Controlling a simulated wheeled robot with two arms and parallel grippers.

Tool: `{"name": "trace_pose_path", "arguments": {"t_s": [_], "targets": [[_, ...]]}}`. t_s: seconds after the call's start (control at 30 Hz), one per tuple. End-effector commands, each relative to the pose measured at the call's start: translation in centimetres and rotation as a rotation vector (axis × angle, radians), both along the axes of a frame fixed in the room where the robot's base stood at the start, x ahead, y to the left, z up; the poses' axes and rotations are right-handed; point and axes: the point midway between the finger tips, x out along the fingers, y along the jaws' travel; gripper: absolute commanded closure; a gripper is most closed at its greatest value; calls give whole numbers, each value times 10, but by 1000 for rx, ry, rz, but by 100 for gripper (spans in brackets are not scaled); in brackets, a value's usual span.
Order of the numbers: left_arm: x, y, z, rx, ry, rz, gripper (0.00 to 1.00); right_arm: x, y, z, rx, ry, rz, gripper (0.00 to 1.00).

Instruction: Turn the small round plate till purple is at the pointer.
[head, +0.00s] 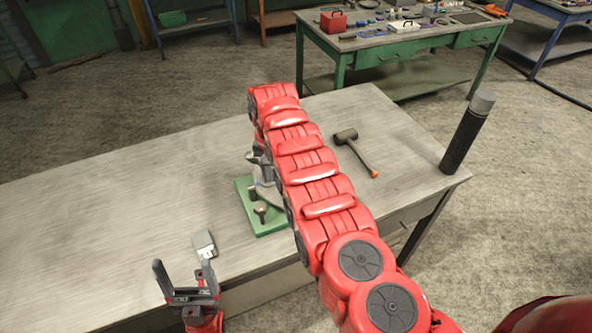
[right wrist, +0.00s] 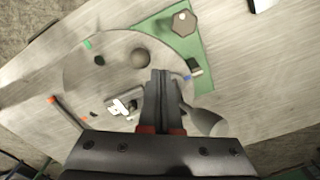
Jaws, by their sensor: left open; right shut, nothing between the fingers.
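The small round plate (right wrist: 118,75) is grey and lies flat in the right wrist view, with a round knob (right wrist: 140,57) and a dark peg (right wrist: 99,60) on it. A green mark (right wrist: 87,44) and a blue mark (right wrist: 187,77) show near its rim. I cannot make out purple or identify the pointer for sure. My right gripper (right wrist: 163,73) is shut and empty, its fingertips over the plate near the knob; contact is unclear. In the head view my right arm hides most of the plate. My left gripper (head: 186,283) is open and empty at the bench's front edge.
A green board (head: 245,211) carries upright dark fittings, partly behind my arm. A mallet (head: 347,137) lies to the right, and a dark cylinder (head: 464,135) stands at the bench's right corner. A small grey block (head: 203,242) lies near my left gripper. The bench's left side is clear.

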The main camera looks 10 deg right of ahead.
Motion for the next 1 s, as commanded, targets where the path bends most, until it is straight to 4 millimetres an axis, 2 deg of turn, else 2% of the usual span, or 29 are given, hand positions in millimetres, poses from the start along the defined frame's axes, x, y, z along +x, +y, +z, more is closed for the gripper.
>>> {"name": "trace_pose_path", "arguments": {"t_s": [1.0], "targets": [[0, 0, -31, 0, 0, 0, 15, 0, 0, -40, 0, -1, -1, 100]]}}
